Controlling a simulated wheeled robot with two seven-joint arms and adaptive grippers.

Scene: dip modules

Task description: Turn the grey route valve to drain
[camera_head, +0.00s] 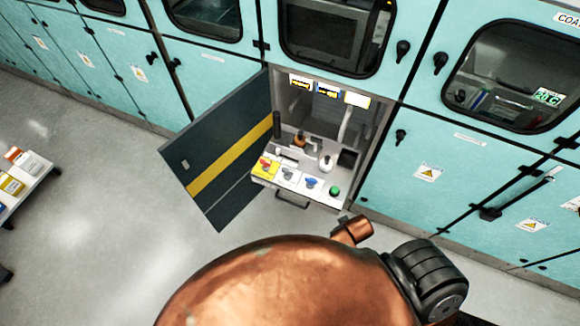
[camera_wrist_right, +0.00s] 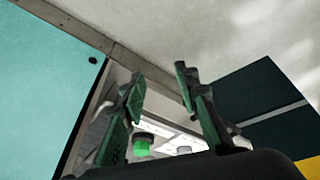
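In the head view an open cabinet bay holds a pull-out panel (camera_head: 300,190) with a row of small controls. The grey valve (camera_head: 288,174) appears to sit second from the left, between a red control (camera_head: 265,165) on a yellow plate and a blue one (camera_head: 310,184). Its handle direction is too small to tell. A green knob (camera_head: 334,191) is at the right end. In the right wrist view my right gripper (camera_wrist_right: 160,78) is open and empty, its fingers apart. The green knob (camera_wrist_right: 142,145) shows beyond them, partly hidden. My left gripper is out of view.
The dark cabinet door (camera_head: 225,150) with a yellow stripe stands open left of the bay. White and dark fittings stand behind the panel. Teal cabinets (camera_head: 440,165) line the wall. A cart (camera_head: 30,185) with boxes is at far left. The grey floor between is clear.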

